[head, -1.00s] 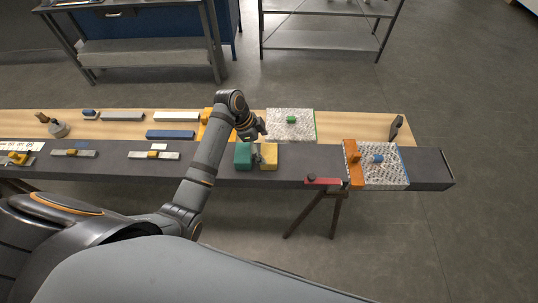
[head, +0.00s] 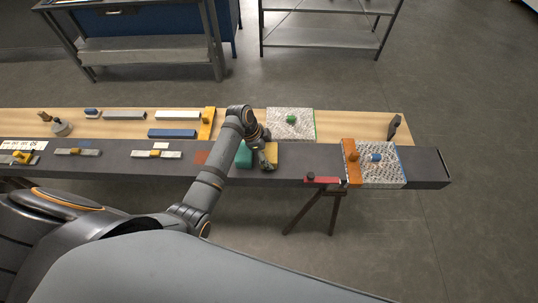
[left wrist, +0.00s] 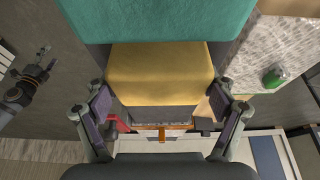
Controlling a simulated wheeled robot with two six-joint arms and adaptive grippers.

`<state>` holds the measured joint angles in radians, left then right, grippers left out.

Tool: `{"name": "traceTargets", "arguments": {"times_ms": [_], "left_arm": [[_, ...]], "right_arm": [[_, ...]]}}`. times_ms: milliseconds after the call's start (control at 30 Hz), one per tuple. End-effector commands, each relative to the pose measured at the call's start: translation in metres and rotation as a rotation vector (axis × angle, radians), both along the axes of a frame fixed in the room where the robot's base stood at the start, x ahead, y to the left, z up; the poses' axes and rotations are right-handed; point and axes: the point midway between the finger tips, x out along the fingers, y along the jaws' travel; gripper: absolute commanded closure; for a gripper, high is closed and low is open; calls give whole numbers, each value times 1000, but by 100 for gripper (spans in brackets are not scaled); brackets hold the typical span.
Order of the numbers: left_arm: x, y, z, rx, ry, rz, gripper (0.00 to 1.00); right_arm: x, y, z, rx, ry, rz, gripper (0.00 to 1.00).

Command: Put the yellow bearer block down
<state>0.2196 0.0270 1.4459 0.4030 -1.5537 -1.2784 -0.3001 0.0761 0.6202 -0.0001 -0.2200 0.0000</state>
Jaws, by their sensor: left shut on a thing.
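The yellow bearer block (head: 271,150) stands on the dark beam, right beside a teal block (head: 244,154). My left gripper (head: 267,163) is down at the yellow block and partly covers it. In the left wrist view, the yellow block (left wrist: 160,68) lies between the two fingers of my left gripper (left wrist: 160,105), with the teal block (left wrist: 155,18) along its upper side. The block's underside is hidden. A dark jointed part, which looks like my right gripper (left wrist: 38,72), shows at the left of the wrist view, too small to read its jaws.
To the right on the beam are an orange bar (head: 351,160), a patterned plate (head: 388,174) with a blue knob, and a red clamp (head: 322,180). Behind is a patterned plate (head: 306,132) with a green knob. Bare beam (head: 310,160) shows right of the yellow block.

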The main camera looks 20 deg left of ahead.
Motion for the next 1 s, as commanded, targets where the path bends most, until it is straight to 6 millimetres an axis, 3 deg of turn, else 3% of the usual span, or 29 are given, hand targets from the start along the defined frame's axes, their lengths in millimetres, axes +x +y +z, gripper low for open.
{"name": "traceTargets", "arguments": {"times_ms": [333,500,733,800,1000], "left_arm": [[1,0,5,0,-1,-1,38],[2,0,29,0,-8,-1,38],[-43,35,91,10,-6,-3,38],[-64,52,98,17,0,-4,38],[-95,74,119,12,2,-3,38]], "right_arm": [[0,0,-4,0,0,0,35],[0,-2,-22,-2,0,1,35],[0,-5,-33,-6,0,1,35],[0,-6,-40,-7,0,2,35],[0,-7,-43,-8,0,2,35]]}}
